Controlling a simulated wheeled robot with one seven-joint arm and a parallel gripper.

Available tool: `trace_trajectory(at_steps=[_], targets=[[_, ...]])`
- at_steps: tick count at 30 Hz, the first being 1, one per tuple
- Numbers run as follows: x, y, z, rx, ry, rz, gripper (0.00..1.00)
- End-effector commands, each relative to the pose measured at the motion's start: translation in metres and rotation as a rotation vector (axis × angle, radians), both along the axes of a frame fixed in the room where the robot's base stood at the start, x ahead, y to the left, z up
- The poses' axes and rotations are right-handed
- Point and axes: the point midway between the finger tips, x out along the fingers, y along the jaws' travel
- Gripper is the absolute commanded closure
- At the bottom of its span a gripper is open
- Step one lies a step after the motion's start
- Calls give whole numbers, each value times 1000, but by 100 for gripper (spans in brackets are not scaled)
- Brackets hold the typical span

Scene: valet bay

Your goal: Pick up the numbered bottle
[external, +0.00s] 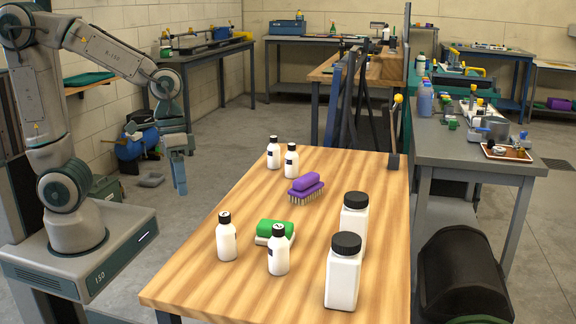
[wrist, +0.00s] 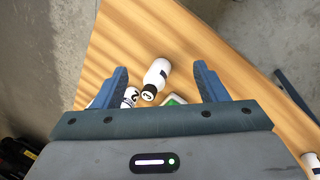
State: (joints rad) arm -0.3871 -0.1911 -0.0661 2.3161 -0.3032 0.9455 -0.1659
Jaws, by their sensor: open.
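Small pale marks show on some caps, but I cannot read a number. My gripper (external: 179,180) hangs left of the table, open and empty, apart from every bottle. In the wrist view, one bottle (wrist: 157,76) shows between the fingers (wrist: 160,78), and a second (wrist: 130,97) is partly hidden by the left finger.
Two larger white jars (external: 343,280) (external: 354,222) stand at the table's right. A green-topped block (external: 275,229) sits between the near bottles, and a purple brush (external: 305,188) lies behind. The middle left of the wooden table (external: 215,290) has bare room. A grey workbench (external: 450,150) stands right.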

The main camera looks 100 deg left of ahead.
Motion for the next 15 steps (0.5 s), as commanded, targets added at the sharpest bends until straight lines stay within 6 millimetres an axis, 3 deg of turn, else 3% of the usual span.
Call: trace_trajectory(at_steps=[8,15], targets=[[55,85,-12,-299,20,554,34],[79,188,-25,-588,-12,1019,34]])
